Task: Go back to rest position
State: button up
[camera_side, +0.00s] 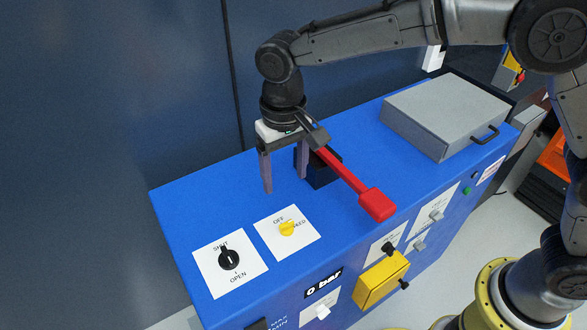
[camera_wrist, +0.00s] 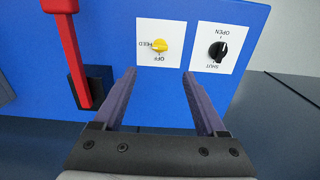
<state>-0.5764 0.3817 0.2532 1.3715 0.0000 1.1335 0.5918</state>
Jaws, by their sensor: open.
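My gripper (camera_side: 285,180) points down above the blue panel top, behind the white label plates. Its two fingers are apart with nothing between them. In the wrist view my gripper (camera_wrist: 163,88) is also open and empty, with bare blue panel beyond it. A red-handled lever (camera_side: 345,172) slants from a dark slot toward the front edge, just right of my gripper in the side view. The lever (camera_wrist: 70,45) stands left of the fingers in the wrist view, apart from them. No rest position is marked in either view.
A yellow knob (camera_side: 287,228) and a black knob (camera_side: 229,259) sit on white plates in front of my gripper. A grey box (camera_side: 445,108) with a handle stands at the right of the blue console (camera_side: 190,205). A dark wall (camera_side: 110,100) rises behind.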

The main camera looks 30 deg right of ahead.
jog(key=d+r+m+t, duration=0.2)
jog(key=d+r, duration=0.7)
jog(key=r, duration=0.1)
jog(key=s+d+r+t+y, duration=0.1)
jog(key=s+d+r+t, duration=0.1)
jog(key=s+d+r, duration=0.55)
jog(key=s+d+f+t, duration=0.1)
jog(key=s+d+f, duration=0.1)
jog(key=s+d, duration=0.6)
jog(key=s+d+f+n+h, duration=0.1)
jog(key=s+f+n, duration=0.1)
jog(key=s+f, duration=0.5)
jog(key=shift+s+d+t, duration=0.25)
jog(key=shift+s+t, duration=0.05)
jog(key=shift+s, duration=0.25)
